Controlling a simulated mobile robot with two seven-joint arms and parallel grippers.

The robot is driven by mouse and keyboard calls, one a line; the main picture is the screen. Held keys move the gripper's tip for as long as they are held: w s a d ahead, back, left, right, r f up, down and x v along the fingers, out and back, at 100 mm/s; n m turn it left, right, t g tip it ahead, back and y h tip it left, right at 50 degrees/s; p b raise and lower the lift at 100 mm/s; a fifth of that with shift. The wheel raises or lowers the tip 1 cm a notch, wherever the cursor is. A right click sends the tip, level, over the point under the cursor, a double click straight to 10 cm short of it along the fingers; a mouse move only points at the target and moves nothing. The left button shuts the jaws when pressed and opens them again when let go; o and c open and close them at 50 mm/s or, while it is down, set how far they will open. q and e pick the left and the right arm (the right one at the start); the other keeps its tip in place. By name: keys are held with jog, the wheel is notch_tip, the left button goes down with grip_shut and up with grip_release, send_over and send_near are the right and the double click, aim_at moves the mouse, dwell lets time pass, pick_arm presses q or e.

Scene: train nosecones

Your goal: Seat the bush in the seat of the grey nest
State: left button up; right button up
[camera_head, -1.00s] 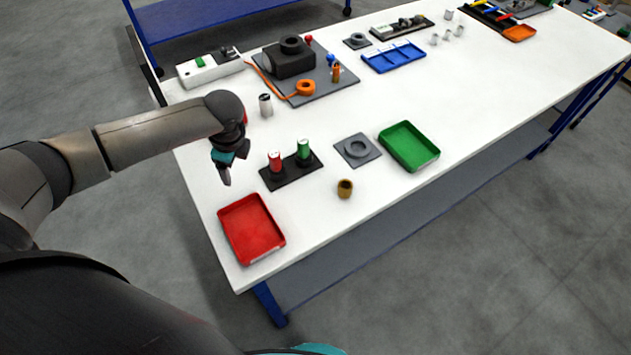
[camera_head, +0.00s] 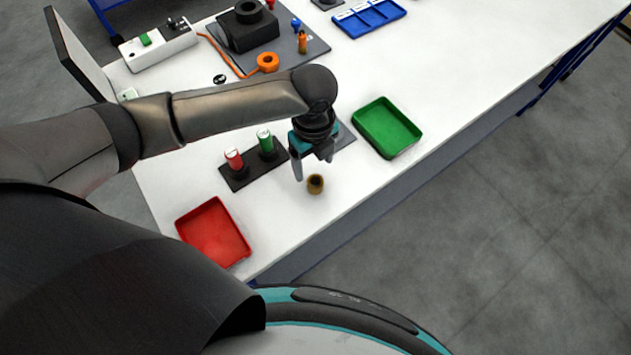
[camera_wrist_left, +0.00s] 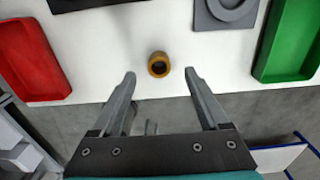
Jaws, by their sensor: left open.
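The bush (camera_head: 315,184), a small brass-brown ring with a dark bore, stands upright on the white table near its front edge. In the left wrist view the bush (camera_wrist_left: 158,65) lies just beyond and between my fingertips, untouched. My left gripper (camera_head: 312,166) is open and empty, pointing down just above and behind the bush; its fingers (camera_wrist_left: 160,76) are spread wide. The grey nest (camera_head: 346,136), a flat square plate, is mostly hidden behind my gripper in the head view. In the wrist view the nest (camera_wrist_left: 222,13) shows part of its raised round seat, cut by the top edge.
A red tray (camera_head: 214,232) lies to the left and a green tray (camera_head: 387,128) to the right. A black stand (camera_head: 240,178) holds a red and a green cylinder left of my gripper. The table around the bush is clear.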

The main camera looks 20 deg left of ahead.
aim_at(315, 181)
pick_arm(q)
jog(key=shift+f, duration=1.1)
jog(key=f, duration=0.3)
jog(key=shift+s+d+f, duration=0.3)
jog(key=shift+s, duration=0.1)
jog(key=shift+f+b, duration=0.3)
jog(key=shift+f, duration=0.25)
pick_arm(e)
jog(key=shift+w+d+f, duration=0.15)
jog(key=shift+w, duration=0.35)
jog(key=shift+w+d+f, duration=0.1)
jog(key=shift+w+f, duration=0.05)
jog(key=shift+w, duration=0.3)
pick_arm(q)
jog(key=shift+c, duration=0.4)
grip_shut()
pick_arm(e)
jog(key=shift+s, duration=0.1)
pick_arm(q)
jog(key=shift+w+r, duration=0.1)
